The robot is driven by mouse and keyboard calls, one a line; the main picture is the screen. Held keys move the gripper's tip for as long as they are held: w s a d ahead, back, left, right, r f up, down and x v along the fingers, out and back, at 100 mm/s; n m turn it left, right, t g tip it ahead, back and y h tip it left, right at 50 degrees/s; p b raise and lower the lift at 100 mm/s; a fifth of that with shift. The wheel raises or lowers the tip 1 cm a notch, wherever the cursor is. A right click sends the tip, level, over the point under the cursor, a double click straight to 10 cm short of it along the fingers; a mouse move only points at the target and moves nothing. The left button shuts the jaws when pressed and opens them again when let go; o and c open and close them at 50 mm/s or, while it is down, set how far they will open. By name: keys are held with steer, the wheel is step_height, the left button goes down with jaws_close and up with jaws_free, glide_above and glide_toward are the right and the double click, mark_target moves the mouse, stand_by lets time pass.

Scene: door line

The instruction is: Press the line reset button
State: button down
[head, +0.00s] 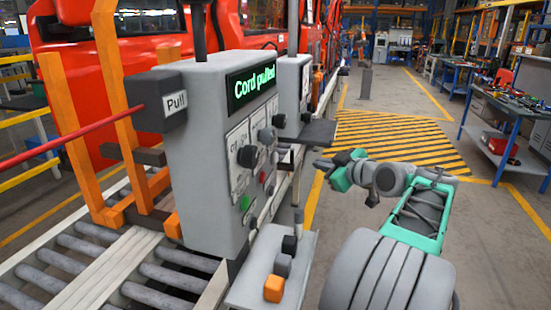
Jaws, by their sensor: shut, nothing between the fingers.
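A grey control cabinet (225,140) stands beside the roller line, its display (251,84) reading "Cord pulled" in green letters. Its right-hand face carries dark knobs (247,156), a green button (245,203) and a small red button (263,177). I cannot tell which one is the line reset button; the small labels are unreadable. My gripper (321,168) is shut and empty, in the air to the right of the cabinet, apart from the panel and pointing left.
A box marked "Pull" (174,101) with a red cord (70,139) is on the cabinet's left side. A low grey ledge (262,290) in front holds orange, grey and black blocks. Orange posts (75,140) stand at the left. Striped floor (400,140) behind my arm looks clear.

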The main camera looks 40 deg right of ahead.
mark_target(274, 158)
steer(key=w+a, duration=0.5)
steer(key=w, duration=0.1)
steer(key=shift+w+a, duration=0.2)
steer(key=shift+w, duration=0.15)
steer(key=shift+w, duration=0.1)
stand_by(1.7)
steer(key=shift+w+a+b, duration=0.25)
steer(key=shift+b, duration=0.1)
steer(key=shift+w+a+b, duration=0.35)
steer(key=shift+w, duration=0.15)
stand_by(0.7)
stand_by(0.4)
steer(key=shift+s+d+b, duration=0.3)
steer(key=shift+s+d, duration=0.3)
steer(key=shift+s, duration=0.2)
